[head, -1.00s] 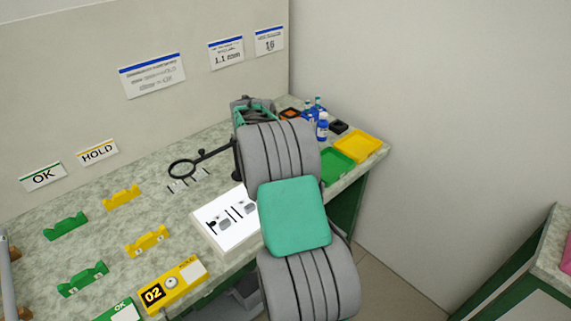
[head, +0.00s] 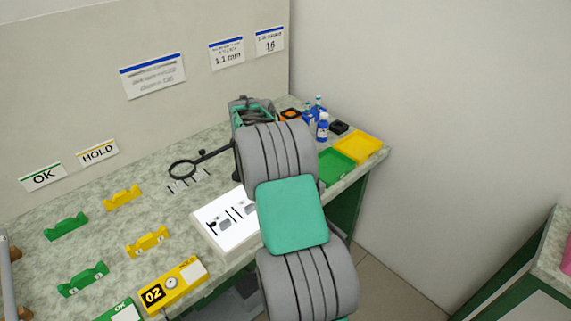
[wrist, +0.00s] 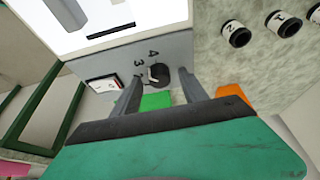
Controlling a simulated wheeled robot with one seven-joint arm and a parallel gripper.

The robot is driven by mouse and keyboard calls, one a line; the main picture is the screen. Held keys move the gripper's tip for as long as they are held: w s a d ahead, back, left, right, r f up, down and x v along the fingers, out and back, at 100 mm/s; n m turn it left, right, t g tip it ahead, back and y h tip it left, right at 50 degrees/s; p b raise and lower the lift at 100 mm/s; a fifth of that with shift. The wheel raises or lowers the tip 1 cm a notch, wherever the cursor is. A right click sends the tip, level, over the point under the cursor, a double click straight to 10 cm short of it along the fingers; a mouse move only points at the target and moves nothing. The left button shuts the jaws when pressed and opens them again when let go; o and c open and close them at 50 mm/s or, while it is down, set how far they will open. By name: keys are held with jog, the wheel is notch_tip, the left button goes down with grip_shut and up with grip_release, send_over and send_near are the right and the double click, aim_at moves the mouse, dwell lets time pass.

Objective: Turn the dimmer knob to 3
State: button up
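The dimmer knob (wrist: 158,73) is a small dark knob on the grey side face of the light box. The digits 3 and 4 show beside it; other marks are hidden or too small to read. I cannot tell exactly where its pointer stands. The light box has a bright white top (wrist: 120,14) and also shows in the head view (head: 207,234), partly behind my arm. My gripper (wrist: 157,75) is open in the wrist view, with one finger on each side of the knob. Gaps seem to show between fingers and knob. My arm hides the gripper and knob in the head view.
A white switch (wrist: 105,85) sits beside the knob on the box face. Black-rimmed numbered cylinders (wrist: 235,33) are on the bench near the box. A magnifier (head: 183,169), yellow counter box (head: 172,287), green tray (head: 336,167) and yellow tray (head: 358,147) stand around.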

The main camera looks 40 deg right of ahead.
jog(key=v, duration=0.8)
